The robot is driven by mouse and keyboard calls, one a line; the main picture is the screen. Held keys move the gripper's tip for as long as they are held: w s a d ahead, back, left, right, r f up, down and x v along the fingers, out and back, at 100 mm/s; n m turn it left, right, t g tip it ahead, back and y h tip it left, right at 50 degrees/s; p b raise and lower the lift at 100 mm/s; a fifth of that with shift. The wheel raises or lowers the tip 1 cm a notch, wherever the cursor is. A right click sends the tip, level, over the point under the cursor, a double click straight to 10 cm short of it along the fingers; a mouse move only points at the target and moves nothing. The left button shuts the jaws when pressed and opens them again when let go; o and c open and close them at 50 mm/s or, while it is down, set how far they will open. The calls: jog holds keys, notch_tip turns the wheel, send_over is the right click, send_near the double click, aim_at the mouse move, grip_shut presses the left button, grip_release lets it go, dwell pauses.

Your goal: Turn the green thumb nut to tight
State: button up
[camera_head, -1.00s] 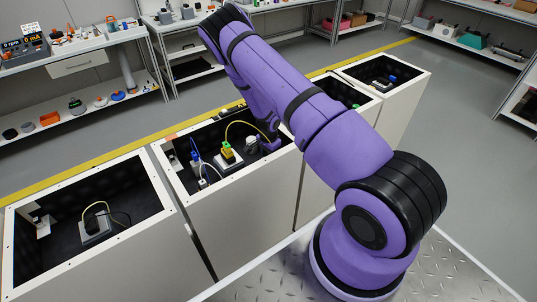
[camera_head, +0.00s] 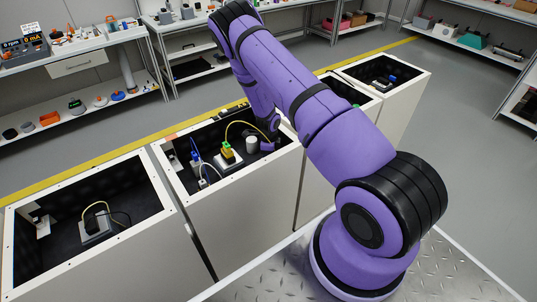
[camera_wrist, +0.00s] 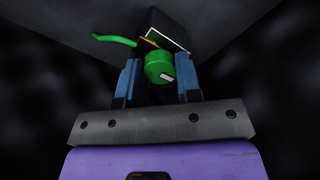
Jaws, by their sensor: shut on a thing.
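In the wrist view the green thumb nut (camera_wrist: 158,66) is a round green knob with a small white mark on its face. My gripper (camera_wrist: 160,74) has its two blue fingers on either side of the nut and is shut on it. A dark block with a pale-edged face (camera_wrist: 172,35) sits just behind the nut. In the head view my arm reaches into the second open-topped cabinet (camera_head: 235,186). The nut and fingertips cannot be made out there.
A green curved lead (camera_wrist: 112,40) runs left of the nut. In the cabinet stand a green-and-yellow plug (camera_head: 226,149) with a yellow cable, a blue plug (camera_head: 195,157) and a pale cylinder (camera_head: 251,143). Cabinet walls close in around my wrist.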

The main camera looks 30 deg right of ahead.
jog(key=m, duration=1.1)
jog(key=shift+m, duration=0.4)
dwell(0.3)
jog(key=o, duration=0.9)
jog(key=shift+o, duration=0.2)
jog(key=shift+r, duration=0.15)
notch_tip(320, 180, up, 11)
jog(key=shift+f, duration=0.2)
